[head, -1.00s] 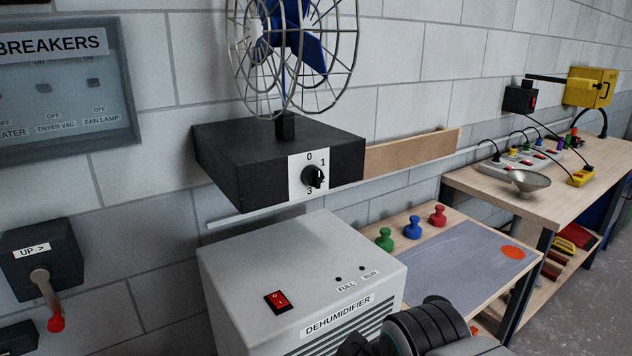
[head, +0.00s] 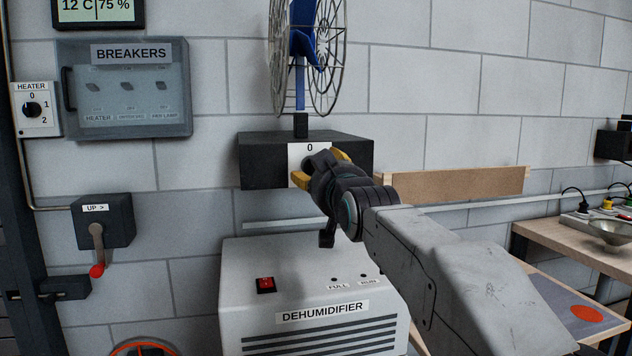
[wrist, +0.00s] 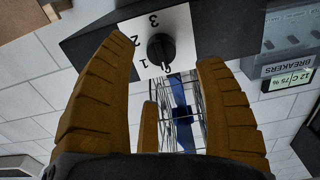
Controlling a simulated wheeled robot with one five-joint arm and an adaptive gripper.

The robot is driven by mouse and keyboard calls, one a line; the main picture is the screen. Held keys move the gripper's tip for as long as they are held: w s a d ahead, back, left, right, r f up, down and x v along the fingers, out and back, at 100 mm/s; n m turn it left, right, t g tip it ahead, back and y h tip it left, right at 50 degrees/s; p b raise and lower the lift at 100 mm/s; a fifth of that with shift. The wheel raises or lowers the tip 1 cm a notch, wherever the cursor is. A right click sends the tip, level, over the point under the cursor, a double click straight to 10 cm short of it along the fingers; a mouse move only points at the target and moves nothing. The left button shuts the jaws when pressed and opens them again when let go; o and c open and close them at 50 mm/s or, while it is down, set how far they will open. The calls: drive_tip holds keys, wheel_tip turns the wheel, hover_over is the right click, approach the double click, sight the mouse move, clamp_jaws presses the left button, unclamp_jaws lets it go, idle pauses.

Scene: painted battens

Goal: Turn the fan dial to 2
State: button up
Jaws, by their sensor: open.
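The fan (head: 300,75) stands on a black box (head: 258,160) fixed to the wall. The box's white label carries the fan dial (wrist: 160,48), a black knob with 0, 1, 2 and 3 around it, seen upside down in the wrist view. The knob's ridge seems to lie toward 0. In the head view my gripper hides the dial and most of the label; only the 0 shows. My gripper (head: 320,168) is open in front of the dial. In the wrist view its yellow fingers (wrist: 166,48) stand either side of the knob, with nothing held; contact cannot be told.
A dehumidifier (head: 240,300) with a red switch stands below the fan box. A breaker panel (head: 180,110), a heater dial (head: 33,109) and a red-tipped lever (head: 97,250) are at the left. A wooden board (head: 460,183) and a workbench (head: 560,235) are at the right.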

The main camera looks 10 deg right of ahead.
sight(313, 168)
drive_tip(key=shift+w+p, duration=0.9)
drive_tip(key=shift+w, duration=2.75)
drive_tip(key=shift+c, duration=0.3)
drive_tip(key=shift+s, duration=0.1)
drive_tip(key=c, duration=1.2)
